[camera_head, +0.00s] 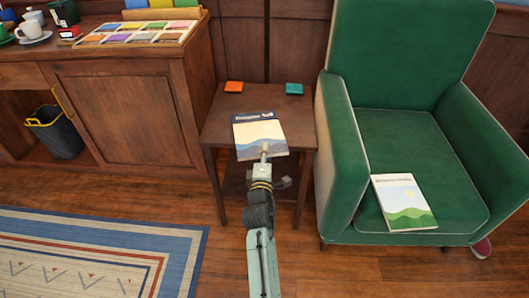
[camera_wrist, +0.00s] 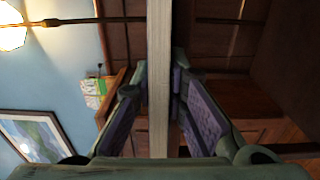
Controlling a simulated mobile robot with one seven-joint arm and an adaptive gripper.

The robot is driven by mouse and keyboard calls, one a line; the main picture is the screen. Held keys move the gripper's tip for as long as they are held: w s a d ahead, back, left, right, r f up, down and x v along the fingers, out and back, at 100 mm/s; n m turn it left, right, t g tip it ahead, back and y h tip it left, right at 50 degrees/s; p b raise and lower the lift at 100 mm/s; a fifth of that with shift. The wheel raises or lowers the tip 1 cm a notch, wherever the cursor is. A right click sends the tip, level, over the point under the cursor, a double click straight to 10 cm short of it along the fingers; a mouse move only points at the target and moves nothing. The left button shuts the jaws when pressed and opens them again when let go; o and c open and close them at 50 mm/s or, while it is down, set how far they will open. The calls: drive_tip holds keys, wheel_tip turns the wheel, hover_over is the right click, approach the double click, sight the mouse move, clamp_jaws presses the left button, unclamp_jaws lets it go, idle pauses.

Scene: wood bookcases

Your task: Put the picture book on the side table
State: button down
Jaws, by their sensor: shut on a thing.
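A picture book (camera_head: 259,130) with a dark blue top band and a pale landscape cover is over the top of the brown side table (camera_head: 218,130), near its front. My gripper (camera_head: 264,158) is at the book's near edge. In the wrist view, my gripper (camera_wrist: 162,92) is shut on the book, whose pale edge (camera_wrist: 159,60) runs between both fingers. The book looks roughly flat; I cannot tell whether it touches the tabletop. A second book (camera_head: 403,202), white with green hills, lies on the green armchair seat (camera_head: 400,145).
An orange item (camera_head: 234,87) and a teal item (camera_head: 294,89) lie at the table's back corners. The armchair stands close on the right. A wooden cabinet (camera_head: 130,110) with a display tray (camera_head: 137,34) stands left. A rug (camera_head: 90,255) covers the floor at left.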

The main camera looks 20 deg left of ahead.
drive_tip(key=shift+f, duration=0.1)
drive_tip(key=c, duration=2.1)
unclamp_jaws()
drive_tip(key=shift+f, duration=0.15)
drive_tip(key=o, duration=0.5)
